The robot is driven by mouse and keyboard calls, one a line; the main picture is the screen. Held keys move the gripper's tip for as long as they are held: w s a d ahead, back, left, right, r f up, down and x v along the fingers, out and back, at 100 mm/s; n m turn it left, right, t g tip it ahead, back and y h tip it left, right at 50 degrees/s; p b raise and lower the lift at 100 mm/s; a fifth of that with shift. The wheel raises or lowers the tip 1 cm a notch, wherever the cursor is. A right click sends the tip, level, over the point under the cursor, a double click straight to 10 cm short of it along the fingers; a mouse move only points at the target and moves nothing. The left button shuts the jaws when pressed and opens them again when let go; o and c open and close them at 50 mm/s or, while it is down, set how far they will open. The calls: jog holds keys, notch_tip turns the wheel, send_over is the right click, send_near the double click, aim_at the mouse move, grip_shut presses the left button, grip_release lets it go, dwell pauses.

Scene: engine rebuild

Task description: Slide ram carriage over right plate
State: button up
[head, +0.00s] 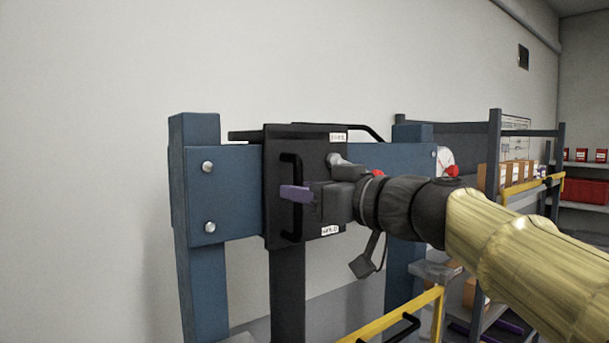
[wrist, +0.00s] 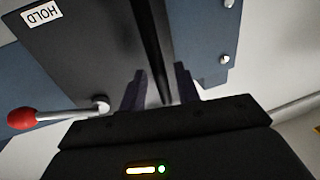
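The ram carriage (head: 275,220) is a black plate on the blue crossbeam of a press frame, toward the beam's left side. It has a black upright handle (head: 291,168), a lever with a red knob (head: 377,173) and small white labels. In the wrist view the handle (wrist: 152,35) runs down between the two dark purple fingers of my gripper (wrist: 160,88). The fingers stand apart, with a gap visible beside the bar. In the head view my gripper (head: 297,194) reaches the handle from the right. I cannot make out the right plate.
The blue crossbeam (head: 232,190) runs between a left post (head: 195,130) and a right post (head: 413,135). Bare beam shows right of the carriage, partly behind my arm. A yellow rail (head: 400,312) stands low in front. Shelves with boxes (head: 505,178) are at right.

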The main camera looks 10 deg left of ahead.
jog(key=shift+x, duration=0.9)
grip_shut()
